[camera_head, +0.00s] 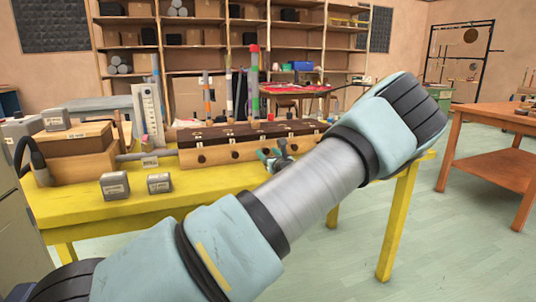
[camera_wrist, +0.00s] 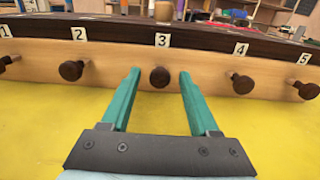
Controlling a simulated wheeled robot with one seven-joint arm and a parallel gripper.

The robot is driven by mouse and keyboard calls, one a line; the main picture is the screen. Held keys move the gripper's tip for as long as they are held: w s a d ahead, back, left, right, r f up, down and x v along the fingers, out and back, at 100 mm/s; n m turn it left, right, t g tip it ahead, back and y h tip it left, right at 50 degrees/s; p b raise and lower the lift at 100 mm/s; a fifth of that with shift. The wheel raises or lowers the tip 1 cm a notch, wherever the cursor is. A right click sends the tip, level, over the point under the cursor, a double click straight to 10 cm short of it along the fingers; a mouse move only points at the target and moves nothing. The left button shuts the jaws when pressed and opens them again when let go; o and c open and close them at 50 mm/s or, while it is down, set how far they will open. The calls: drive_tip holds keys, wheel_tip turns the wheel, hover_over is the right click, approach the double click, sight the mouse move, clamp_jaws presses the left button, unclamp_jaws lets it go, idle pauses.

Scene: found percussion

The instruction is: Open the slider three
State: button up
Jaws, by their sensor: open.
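A long wooden box with a dark top and a light wood front (camera_wrist: 115,62) stands on the yellow table. Its front carries round dark knobs under number labels 1 to 5 in the wrist view. The knob of slider three (camera_wrist: 159,77) sits below the label "3" (camera_wrist: 162,40), close to the front face. My gripper (camera_wrist: 158,75) is open, its two green fingers pointing at the box, one on each side of knob three. I cannot tell whether the fingers touch the knob or the front. In the head view the box (camera_head: 225,152) is partly hidden behind my arm.
Knob two (camera_wrist: 71,70) and knob four (camera_wrist: 242,84) flank the fingers with space between. The yellow table (camera_wrist: 40,130) is bare in front of the box. Two small grey blocks (camera_head: 115,185) (camera_head: 160,183) lie left of it. An orange table (camera_head: 490,137) stands at right.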

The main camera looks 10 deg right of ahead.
drive_tip(key=shift+c, duration=0.3)
clamp_jaws()
idle(1.1)
